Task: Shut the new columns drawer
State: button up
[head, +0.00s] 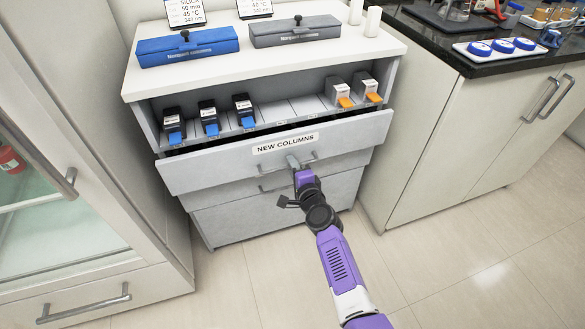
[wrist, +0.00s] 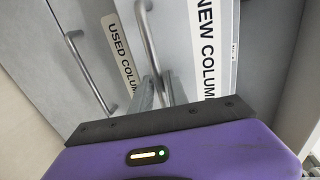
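The new columns drawer (head: 232,167) is the upper drawer of the white cabinet and is pulled out a little, with a dark gap above its front. Its label reads NEW COLUMNS, and the label also shows in the wrist view (wrist: 206,45). Its bar handle (wrist: 150,42) runs down to my fingers in the wrist view. The far part of the grip is partly hidden by the gripper body.
A lower drawer (head: 235,191), labelled USED COLUMNS in the wrist view (wrist: 122,55), looks closed. Columns with blue and orange ends stand on the open shelf (head: 265,122) above. Blue (head: 187,48) and grey (head: 295,32) boxes sit on top. A glass-doored cabinet (head: 75,215) stands left, a dark counter (head: 440,42) right.

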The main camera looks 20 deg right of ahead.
jog(key=shift+c, duration=0.4)
grip_shut()
dwell(0.9)
